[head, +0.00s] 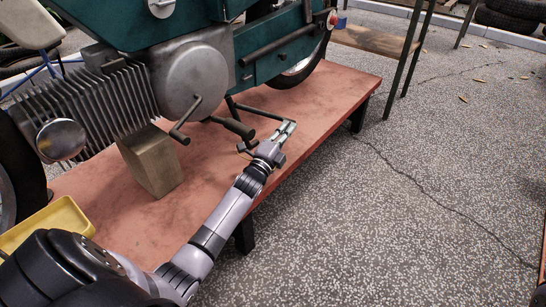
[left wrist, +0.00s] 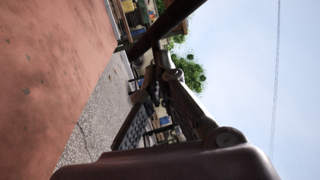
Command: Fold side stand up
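The teal motorcycle (head: 275,60) stands on a red platform (head: 330,90). Its side stand (head: 262,112) is a thin dark bar running from under the frame out low over the platform toward the right. My left gripper (head: 288,128) is at the outer end of this bar, just above the platform's front edge. Its two fingers look slightly parted, with nothing seen between them. In the left wrist view a dark bar (left wrist: 165,25), likely the stand, crosses just beyond the fingers (left wrist: 155,95). I cannot tell whether they touch it. My right gripper does not show.
A wooden block (head: 150,160) stands under the engine. A foot peg and pedal (head: 232,127) stick out left of my gripper. A yellow tray (head: 45,225) lies at lower left. A metal-legged bench (head: 375,40) is behind.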

